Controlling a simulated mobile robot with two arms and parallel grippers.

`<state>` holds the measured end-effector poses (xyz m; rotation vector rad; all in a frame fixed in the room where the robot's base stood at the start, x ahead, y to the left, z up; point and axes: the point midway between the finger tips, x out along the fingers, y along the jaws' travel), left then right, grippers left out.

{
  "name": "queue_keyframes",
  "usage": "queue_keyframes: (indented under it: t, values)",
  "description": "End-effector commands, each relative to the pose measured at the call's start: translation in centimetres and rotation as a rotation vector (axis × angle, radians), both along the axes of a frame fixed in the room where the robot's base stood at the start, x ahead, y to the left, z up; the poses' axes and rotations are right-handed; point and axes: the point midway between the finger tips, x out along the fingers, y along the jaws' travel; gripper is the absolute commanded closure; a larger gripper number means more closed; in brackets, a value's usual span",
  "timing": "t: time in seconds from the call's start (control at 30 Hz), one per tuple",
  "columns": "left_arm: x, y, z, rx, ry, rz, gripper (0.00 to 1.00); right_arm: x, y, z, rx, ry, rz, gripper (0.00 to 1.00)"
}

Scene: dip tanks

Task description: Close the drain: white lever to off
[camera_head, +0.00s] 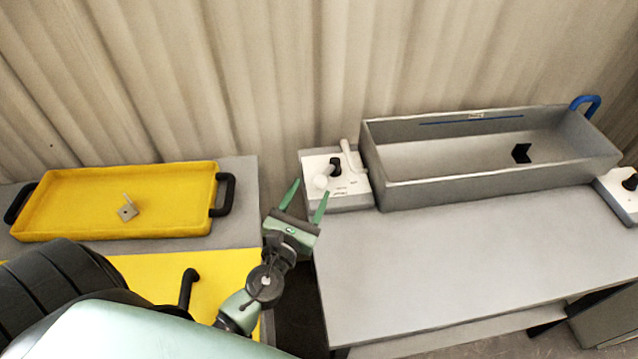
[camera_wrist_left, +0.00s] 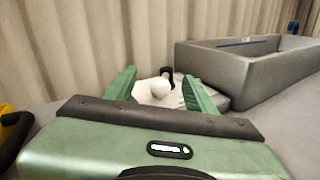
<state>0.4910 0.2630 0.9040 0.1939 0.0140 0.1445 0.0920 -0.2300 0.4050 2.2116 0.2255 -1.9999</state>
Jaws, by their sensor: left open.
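The white lever (camera_head: 324,181) is on a small white valve box (camera_head: 350,201) at the left end of a grey tank (camera_head: 480,168). Its rounded end points toward my left gripper. The lever also shows in the left wrist view (camera_wrist_left: 146,90), between the fingers in the picture and beyond them. A black part sits behind it on the box. My left gripper (camera_head: 305,197) is open and empty, just in front and left of the box, apart from the lever. The markings on the box are too small to read. My right gripper is not in view.
A yellow tray (camera_head: 120,236) with black handles holds a small metal part (camera_head: 128,211) at the left. A blue pipe (camera_head: 586,103) and a second valve box (camera_head: 620,196) are at the tank's right. The grey bench (camera_head: 450,265) is clear in front of the tank.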

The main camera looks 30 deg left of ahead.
Motion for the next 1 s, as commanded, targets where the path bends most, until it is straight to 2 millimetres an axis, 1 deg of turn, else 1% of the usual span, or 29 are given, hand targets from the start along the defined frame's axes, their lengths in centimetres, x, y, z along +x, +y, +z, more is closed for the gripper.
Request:
queue_keyframes:
  t: [0.03, 0.2, 0.3, 0.37, 0.47, 0.6, 0.8, 0.9, 1.0]
  values:
    - [0.0, 0.0, -1.4, -0.001, 0.000, 0.000, 0.45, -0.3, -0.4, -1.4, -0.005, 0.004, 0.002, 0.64]
    - [0.0, 0.0, -3.3, -0.001, 0.000, 0.000, 0.45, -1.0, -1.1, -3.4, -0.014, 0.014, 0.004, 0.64]
    - [0.0, 0.0, -4.2, -0.001, 0.000, 0.000, 0.45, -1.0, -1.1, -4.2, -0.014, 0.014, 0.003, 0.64]
    - [0.2, 0.0, -4.2, -0.001, -0.001, 0.001, 0.45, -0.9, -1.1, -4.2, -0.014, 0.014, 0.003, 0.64]
    - [0.9, 0.1, -4.0, -0.001, -0.001, 0.001, 0.45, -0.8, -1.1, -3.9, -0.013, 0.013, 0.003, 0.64]
    - [3.1, 0.5, -3.7, -0.002, -0.003, 0.003, 0.45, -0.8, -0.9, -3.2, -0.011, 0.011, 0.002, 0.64]
    - [6.1, 0.9, -3.9, -0.002, -0.002, 0.002, 0.45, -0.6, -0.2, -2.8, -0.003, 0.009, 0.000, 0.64]
    - [7.1, 1.0, -4.0, -0.002, -0.001, 0.001, 0.45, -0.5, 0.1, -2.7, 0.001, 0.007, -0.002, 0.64]
    - [7.6, 1.1, -4.0, -0.002, 0.000, 0.001, 0.45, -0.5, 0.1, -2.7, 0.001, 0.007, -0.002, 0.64]
